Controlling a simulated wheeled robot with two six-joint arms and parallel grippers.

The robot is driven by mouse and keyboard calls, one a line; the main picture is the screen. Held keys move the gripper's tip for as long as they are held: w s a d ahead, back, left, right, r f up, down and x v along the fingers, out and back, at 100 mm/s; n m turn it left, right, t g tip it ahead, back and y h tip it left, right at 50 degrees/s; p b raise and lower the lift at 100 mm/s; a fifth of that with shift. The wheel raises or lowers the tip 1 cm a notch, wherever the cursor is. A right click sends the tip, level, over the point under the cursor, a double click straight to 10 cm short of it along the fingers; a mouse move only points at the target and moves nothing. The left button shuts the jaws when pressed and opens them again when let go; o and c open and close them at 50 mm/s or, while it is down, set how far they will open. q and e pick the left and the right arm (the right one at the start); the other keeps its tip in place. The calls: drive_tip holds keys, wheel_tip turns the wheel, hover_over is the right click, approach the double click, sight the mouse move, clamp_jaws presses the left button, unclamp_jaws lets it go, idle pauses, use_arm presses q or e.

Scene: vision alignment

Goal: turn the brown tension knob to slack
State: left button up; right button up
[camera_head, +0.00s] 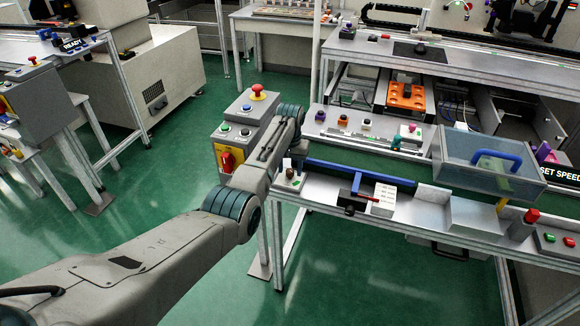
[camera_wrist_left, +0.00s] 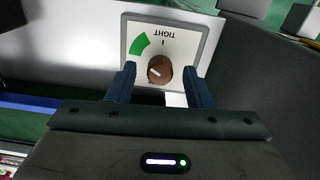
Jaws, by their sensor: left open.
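The brown tension knob (camera_wrist_left: 160,69) sits on a white dial plate (camera_wrist_left: 187,38) with a grey frame. The plate reads TIGHT, upside down in the left wrist view, and has a green sector left of the knob's top. A short white mark shows on the knob's left part. My left gripper (camera_wrist_left: 159,74) is open, with one dark blue finger on each side of the knob; I cannot tell whether they touch it. In the head view the knob (camera_head: 289,173) is small at the bench's left end, below my left wrist. My right gripper is not in view.
A blue bar (camera_head: 345,172) runs along the bench right of the knob. A red-handled slide (camera_head: 362,194) and a printed white card (camera_head: 384,195) are beside it. A clear-lidded box with a blue handle (camera_head: 497,157) is farther right. A red-button box (camera_head: 250,107) stands behind my arm.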

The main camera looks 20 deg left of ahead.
use_arm(q)
drive_tip(key=c, duration=1)
